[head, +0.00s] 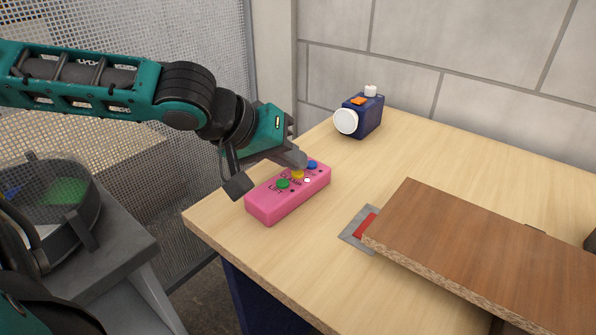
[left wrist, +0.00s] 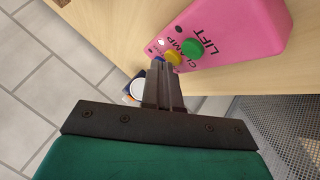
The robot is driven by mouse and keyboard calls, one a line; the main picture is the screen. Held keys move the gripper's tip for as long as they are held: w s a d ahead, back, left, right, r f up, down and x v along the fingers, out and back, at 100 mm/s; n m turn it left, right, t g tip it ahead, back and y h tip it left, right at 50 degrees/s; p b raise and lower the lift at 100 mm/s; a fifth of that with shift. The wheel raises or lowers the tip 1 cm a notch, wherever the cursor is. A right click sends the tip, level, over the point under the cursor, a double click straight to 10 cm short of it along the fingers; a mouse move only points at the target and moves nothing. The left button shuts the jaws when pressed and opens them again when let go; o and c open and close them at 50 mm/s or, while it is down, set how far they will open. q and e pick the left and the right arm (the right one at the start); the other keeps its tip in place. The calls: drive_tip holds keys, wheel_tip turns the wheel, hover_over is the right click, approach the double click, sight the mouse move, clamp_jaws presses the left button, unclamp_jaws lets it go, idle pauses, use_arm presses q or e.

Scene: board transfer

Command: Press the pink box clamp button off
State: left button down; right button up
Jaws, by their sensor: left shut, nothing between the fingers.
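The pink box (head: 289,193) lies on the table near its left edge. On its top are a green button (head: 283,184) by the word LIFT, a yellow button (head: 297,174) by the word CLAMP, and a blue button (head: 312,164) at the far end. My left gripper (head: 297,160) is shut and empty, its tips over the box close to the yellow button. In the left wrist view the pink box (left wrist: 235,30) shows at the top, and the shut fingers (left wrist: 163,70) partly cover the yellow button (left wrist: 173,57). I cannot tell whether they touch it. My right gripper is not in view.
A brown board (head: 490,245) lies on the right of the table (head: 225,222), beside a grey plate with a red strip (head: 365,225). A dark blue device with a white knob (head: 362,115) stands at the back. A mesh screen (head: 180,150) is at left.

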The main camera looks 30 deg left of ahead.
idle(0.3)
use_arm(q)
drive_tip(key=shift+r+p, duration=0.75)
wheel_tip(320, 180, up, 6)
drive_tip(key=p, duration=0.5)
drive_tip(key=shift+p, duration=0.3)
drive_tip(key=shift+s, duration=0.1)
